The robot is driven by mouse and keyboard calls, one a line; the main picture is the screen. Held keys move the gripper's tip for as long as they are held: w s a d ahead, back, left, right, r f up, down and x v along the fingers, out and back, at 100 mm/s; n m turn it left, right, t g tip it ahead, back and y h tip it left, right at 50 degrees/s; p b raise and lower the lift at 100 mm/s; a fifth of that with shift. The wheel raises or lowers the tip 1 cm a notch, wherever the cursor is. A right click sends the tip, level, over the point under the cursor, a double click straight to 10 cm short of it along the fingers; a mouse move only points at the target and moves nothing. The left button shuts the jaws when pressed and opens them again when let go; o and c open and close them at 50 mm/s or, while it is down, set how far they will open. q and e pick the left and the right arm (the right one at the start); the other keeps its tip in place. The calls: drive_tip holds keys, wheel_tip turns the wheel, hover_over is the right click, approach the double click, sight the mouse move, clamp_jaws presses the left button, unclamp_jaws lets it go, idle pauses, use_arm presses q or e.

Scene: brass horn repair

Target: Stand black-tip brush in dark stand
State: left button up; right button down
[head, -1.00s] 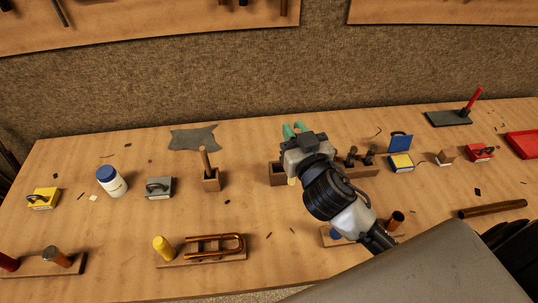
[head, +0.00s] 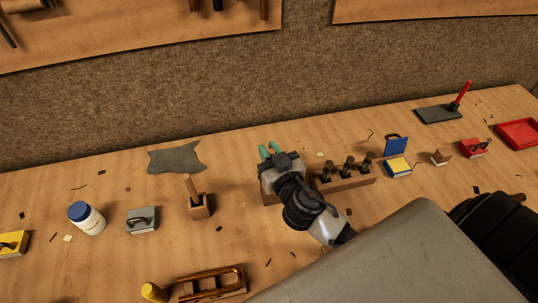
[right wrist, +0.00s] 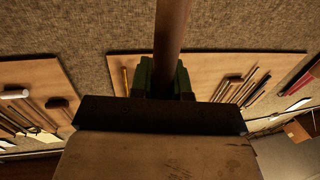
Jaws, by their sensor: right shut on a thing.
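My right gripper (head: 268,150) has green fingertips and reaches over the back middle of the bench. In the right wrist view its fingers (right wrist: 164,78) are shut on a smooth brown round rod, the brush handle (right wrist: 172,35), which runs up out of the picture. The brush's tip is hidden, so its colour cannot be told. A brown box-like stand (head: 262,197) is mostly hidden behind my right gripper; I cannot tell whether the brush touches it. My left gripper is out of view.
A long brown rack (head: 345,181) with dark-topped tools stands close to the right of my gripper. A grey cloth (head: 175,159), a blue-lidded jar (head: 87,219) and a grey handled block (head: 142,220) lie to the left.

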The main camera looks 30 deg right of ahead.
drive_tip(key=shift+f, duration=0.55)
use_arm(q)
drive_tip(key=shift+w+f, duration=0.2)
use_arm(e)
drive_tip(key=c, duration=1.1)
unclamp_jaws()
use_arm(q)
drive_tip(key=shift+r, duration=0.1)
use_arm(e)
drive_tip(key=shift+r, duration=0.1)
use_arm(q)
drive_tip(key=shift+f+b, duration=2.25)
drive_tip(key=shift+b, duration=0.05)
use_arm(e)
drive_tip(key=s, duration=1.2)
drive_tip(key=shift+a+r, duration=0.2)
drive_tip(key=shift+a, duration=0.15)
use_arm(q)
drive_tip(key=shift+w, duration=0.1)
